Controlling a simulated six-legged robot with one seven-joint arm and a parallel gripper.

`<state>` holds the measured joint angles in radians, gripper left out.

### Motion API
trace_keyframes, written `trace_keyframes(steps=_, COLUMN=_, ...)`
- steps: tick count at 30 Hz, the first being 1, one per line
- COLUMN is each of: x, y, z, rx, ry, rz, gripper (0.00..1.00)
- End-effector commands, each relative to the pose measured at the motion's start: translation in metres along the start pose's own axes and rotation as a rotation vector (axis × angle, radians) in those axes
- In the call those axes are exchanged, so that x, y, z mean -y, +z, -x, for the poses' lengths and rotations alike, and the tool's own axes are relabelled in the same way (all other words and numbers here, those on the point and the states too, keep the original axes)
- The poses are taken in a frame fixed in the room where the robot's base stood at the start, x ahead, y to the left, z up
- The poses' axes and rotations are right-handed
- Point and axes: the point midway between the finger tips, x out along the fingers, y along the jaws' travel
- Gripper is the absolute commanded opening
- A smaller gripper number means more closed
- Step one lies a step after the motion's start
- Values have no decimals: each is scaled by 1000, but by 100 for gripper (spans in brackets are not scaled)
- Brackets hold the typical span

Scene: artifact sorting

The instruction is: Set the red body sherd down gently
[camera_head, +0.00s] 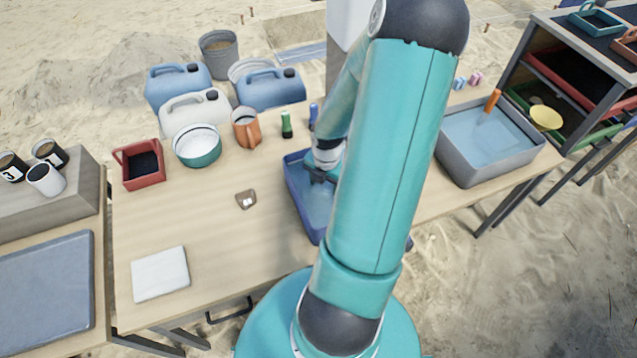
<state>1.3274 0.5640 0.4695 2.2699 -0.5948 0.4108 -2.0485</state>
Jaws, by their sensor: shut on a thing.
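My gripper (318,176) is low over the blue tray (293,189) in the middle of the wooden table, left of my arm. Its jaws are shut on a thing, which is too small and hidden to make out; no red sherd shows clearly. The tray holds a blue, water-like surface, and my arm covers its right side. I cannot tell whether the held thing touches it. A small brown piece (241,204) with a pale mark lies on the table left of the tray.
A white pad (160,274) lies at the table's front left. A red box (140,165), a teal-and-white bowl (198,148), a copper jug (246,130) and jerrycans (270,92) stand behind. A grey water basin (488,140) is at right. The table between pad and tray is mostly clear.

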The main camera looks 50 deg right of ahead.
Motion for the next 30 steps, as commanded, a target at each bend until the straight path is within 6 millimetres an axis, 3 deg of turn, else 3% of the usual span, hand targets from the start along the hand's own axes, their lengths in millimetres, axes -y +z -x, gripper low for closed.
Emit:
trace_keyframes(steps=14, x=9, y=6, z=-6, rx=0, ry=-1, rz=-3, gripper=35)
trace_keyframes(steps=15, x=9, y=6, z=-6, rx=0, ry=-1, rz=-4, gripper=61)
trace_keyframes(steps=18, x=9, y=6, z=-6, rx=0, ry=-1, rz=-4, gripper=79)
trace_keyframes(steps=30, x=6, y=5, z=2, rx=2, ry=0, rz=-4, gripper=79)
